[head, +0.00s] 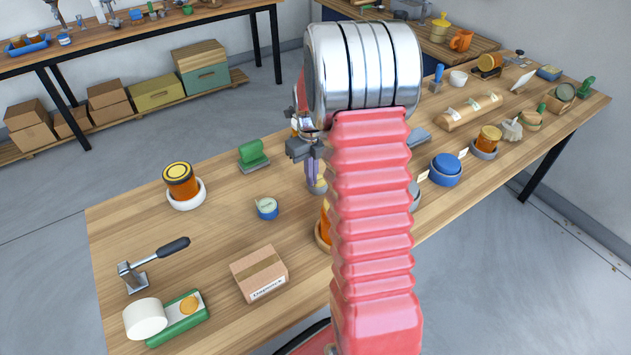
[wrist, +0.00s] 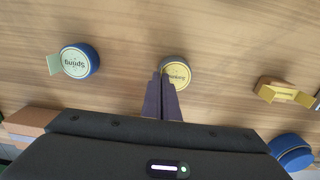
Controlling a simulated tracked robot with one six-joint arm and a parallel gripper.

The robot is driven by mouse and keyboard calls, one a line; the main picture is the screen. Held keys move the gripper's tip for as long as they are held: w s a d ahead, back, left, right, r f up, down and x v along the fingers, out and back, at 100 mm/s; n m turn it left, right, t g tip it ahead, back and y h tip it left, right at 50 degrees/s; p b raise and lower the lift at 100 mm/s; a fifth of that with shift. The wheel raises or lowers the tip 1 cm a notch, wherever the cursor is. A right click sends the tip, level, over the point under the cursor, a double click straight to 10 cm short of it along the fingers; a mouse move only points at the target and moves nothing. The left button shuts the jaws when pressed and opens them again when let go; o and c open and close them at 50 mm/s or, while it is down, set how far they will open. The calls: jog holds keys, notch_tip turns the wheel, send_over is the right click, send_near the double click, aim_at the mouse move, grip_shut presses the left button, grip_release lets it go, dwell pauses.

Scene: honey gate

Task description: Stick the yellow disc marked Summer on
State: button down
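The yellow disc marked Summer (wrist: 177,75) lies on top of a dark round pad on the wooden table, in the middle of the wrist view. My gripper (wrist: 161,78) has its two purple-grey fingers close together at the disc's left edge, overlapping it in the picture. The fingers hide whatever is between them, so I cannot tell whether they grip the disc's edge. In the head view my gripper (head: 314,175) points down over the table, partly hidden by my arm. A pale green disc marked Spring (wrist: 76,62) sits on a blue round pad to the left, with a tab sticking out.
In the head view, the Spring pad (head: 267,209), a green-handled block (head: 253,155), an amber jar (head: 181,180) on a white base, a cardboard box (head: 259,273) and a lever tool (head: 150,262) stand around. A wooden holder with yellow strip (wrist: 286,92) is to the right.

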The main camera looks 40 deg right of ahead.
notch_tip(320, 180, up, 8)
dwell(1.5)
jog(key=shift+f, duration=0.1)
jog(key=w+a+r+m, duration=0.1)
jog(key=w+a+m, duration=0.2)
jog(key=a+m, duration=0.9)
jog(key=w+a+r+m, duration=0.2)
jog(key=a+m, duration=1.1)
jog(key=m, duration=1)
jog(key=shift+w, duration=0.75)
jog(key=shift+s, duration=0.1)
